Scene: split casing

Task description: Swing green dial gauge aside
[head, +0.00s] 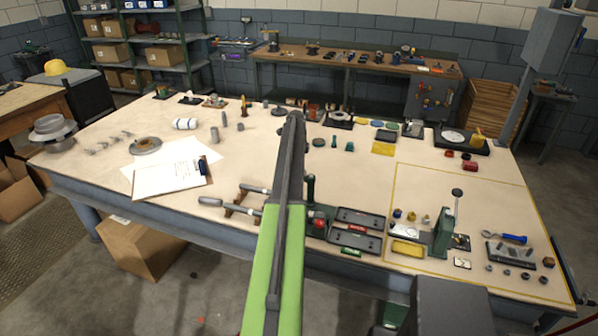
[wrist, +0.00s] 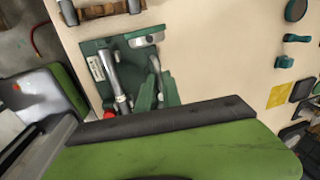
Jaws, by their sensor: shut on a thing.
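A green fixture shows in the wrist view, with a flat green plate (wrist: 97,65), a silver rod (wrist: 117,82) and a red knob (wrist: 109,115). Upright green parts (wrist: 146,93) stand on its right side. I cannot clearly make out a dial face there, so I cannot tell which part is the green dial gauge. In the head view, a dark green post (head: 310,187) and the red knob (head: 319,222) show just right of my arm, which hides the rest. My gripper's fingertips do not show in either view; my own green and dark links fill the lower wrist view.
Two dark trays (head: 360,218) lie right of the fixture. A green press-like stand (head: 443,232) is farther right, inside a yellow outline. Handled tools on a wooden rest (head: 237,209) lie left of my arm. A clipboard (head: 168,177) lies farther left. Small parts line the table's back.

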